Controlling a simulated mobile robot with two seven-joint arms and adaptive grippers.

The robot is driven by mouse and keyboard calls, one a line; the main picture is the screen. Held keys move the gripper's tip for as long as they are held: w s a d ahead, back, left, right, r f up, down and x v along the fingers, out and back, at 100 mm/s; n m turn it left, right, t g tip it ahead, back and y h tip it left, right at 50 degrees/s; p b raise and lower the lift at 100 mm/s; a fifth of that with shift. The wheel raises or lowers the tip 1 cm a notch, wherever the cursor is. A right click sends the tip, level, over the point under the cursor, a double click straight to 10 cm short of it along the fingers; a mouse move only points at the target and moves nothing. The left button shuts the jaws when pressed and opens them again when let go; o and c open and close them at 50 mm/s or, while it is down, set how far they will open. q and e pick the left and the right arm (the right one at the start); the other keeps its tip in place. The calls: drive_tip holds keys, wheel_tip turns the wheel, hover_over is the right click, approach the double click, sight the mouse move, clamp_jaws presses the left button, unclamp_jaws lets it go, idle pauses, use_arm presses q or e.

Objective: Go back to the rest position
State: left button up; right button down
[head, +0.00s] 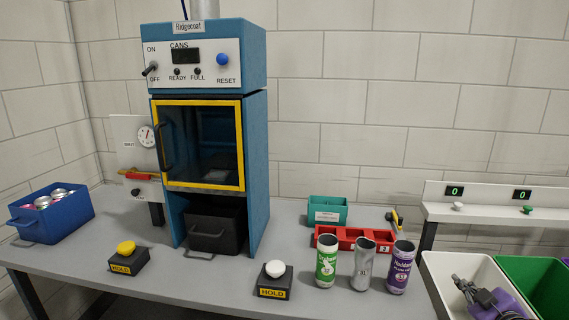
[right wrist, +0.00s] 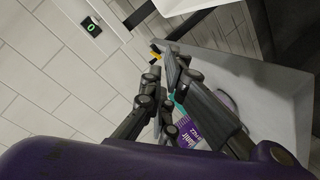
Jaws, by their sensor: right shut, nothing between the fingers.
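My right gripper (head: 462,284) is at the lower right of the head view, in front of the white bin and apart from the cans. Its fingers are shut and empty; they also show in the right wrist view (right wrist: 164,75). My left gripper is in neither view. A green and white can (head: 326,262), a plain silver can (head: 364,264) and a purple can (head: 400,267) stand upright at the table's front right. The purple can shows partly behind the fingers in the right wrist view (right wrist: 190,132).
The blue machine (head: 257,150) stands on the grey table (head: 205,285), its yellow-framed door shut. Two HOLD button boxes (head: 126,258) (head: 274,280) sit near the front edge. A red tray (head: 330,240) and teal box (head: 328,211) are behind the cans. White (head: 440,275) and green bins (head: 530,280) are right.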

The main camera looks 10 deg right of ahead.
drive_tip(key=s+a+f+n+g+y, duration=0.15)
drive_tip(key=s+a+f, duration=0.25)
drive_tip(key=s+f, duration=0.6)
drive_tip(key=s+a+f+n+g+y, duration=0.1)
drive_tip(key=s+a+f+n+g, duration=0.25)
drive_tip(key=s, duration=0.95)
drive_tip(key=s+a+f+g+y, duration=0.15)
drive_tip(key=s+a+f, duration=0.25)
drive_tip(key=s+f, duration=0.7)
use_arm(q)
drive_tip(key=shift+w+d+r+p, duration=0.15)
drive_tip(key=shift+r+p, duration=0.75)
drive_tip(key=shift+p, duration=0.1)
use_arm(e)
drive_tip(key=a+f+m+t, duration=0.1)
drive_tip(key=a+m, duration=0.8)
drive_tip(key=a, duration=1.5)
drive_tip(key=shift+w+m, duration=0.4)
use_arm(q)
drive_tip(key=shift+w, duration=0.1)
